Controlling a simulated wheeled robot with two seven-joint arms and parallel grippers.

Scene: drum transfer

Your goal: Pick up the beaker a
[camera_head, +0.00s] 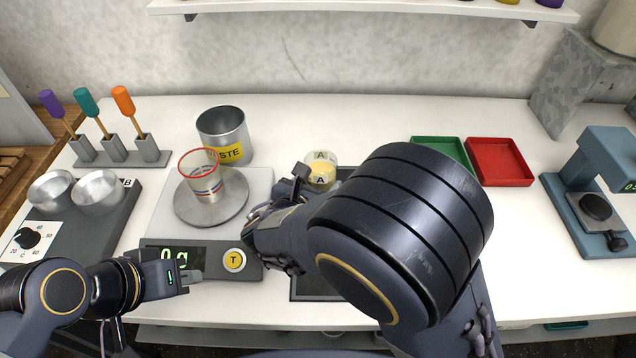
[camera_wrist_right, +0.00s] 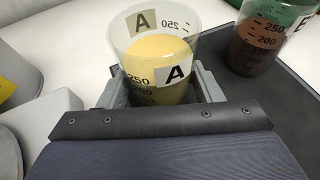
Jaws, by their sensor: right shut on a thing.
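Beaker A (camera_head: 321,173) is a clear cup with a yellow filling and white "A" labels. In the right wrist view beaker A (camera_wrist_right: 155,65) stands upright between the two grey fingers of my right gripper (camera_wrist_right: 163,88), which is shut on it. In the head view my right gripper (camera_head: 306,182) is at its left side, and my right arm hides much of what is around it. I cannot tell whether its base touches the dark mat. My left gripper (camera_head: 188,278) is low in front of the scale, away from the beaker; its finger opening is unclear.
A scale (camera_head: 160,225) reading "0 g" bears a red-rimmed glass beaker (camera_head: 207,186). A waste can (camera_head: 225,135) stands behind it. Green (camera_head: 440,147) and red (camera_head: 500,163) trays lie right.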

